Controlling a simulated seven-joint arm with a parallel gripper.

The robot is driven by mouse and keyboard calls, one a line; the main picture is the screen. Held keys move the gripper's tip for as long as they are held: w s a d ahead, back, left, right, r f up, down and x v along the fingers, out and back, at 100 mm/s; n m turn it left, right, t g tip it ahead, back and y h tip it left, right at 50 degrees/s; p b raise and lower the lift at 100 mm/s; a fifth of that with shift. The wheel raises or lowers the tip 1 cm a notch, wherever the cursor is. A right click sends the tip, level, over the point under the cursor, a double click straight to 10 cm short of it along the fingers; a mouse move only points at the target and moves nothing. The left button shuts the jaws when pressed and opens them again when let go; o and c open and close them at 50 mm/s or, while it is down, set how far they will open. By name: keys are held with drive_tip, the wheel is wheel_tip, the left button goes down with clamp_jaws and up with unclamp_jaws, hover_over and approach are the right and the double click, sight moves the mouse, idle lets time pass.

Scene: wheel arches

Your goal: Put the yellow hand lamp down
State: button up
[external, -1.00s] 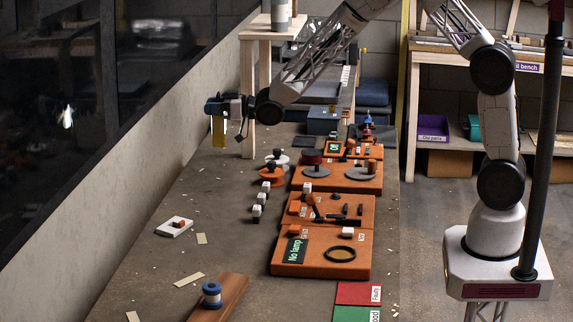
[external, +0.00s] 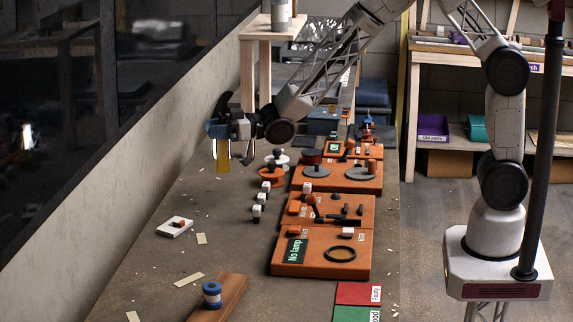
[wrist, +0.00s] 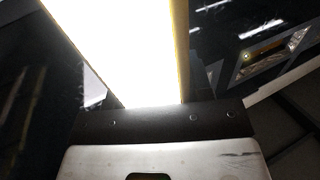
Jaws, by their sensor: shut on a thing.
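The yellow hand lamp (external: 223,157) hangs from my gripper (external: 219,131) at the left of the external view, above the grey bench top. Its long body points down and a bright white strip shows along its left side. In the wrist view the lamp (wrist: 125,45) is a broad glowing white panel with a thin yellow edge, filling the upper middle. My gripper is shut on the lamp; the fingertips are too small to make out. The lamp appears clear of the bench, though its exact height is hard to tell.
Orange test boards (external: 322,252) line the bench's right side, with small white-capped parts (external: 258,211) beside them. A white block (external: 175,227) and a wooden strip with a blue spool (external: 211,294) are nearer. A wooden stand (external: 248,85) rises behind my gripper. The bench's left middle is mostly clear.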

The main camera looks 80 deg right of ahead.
sight(215, 162)
drive_tip(key=shift+f, duration=3.2)
drive_tip(key=shift+f, duration=1.95)
drive_tip(key=o, duration=1.3)
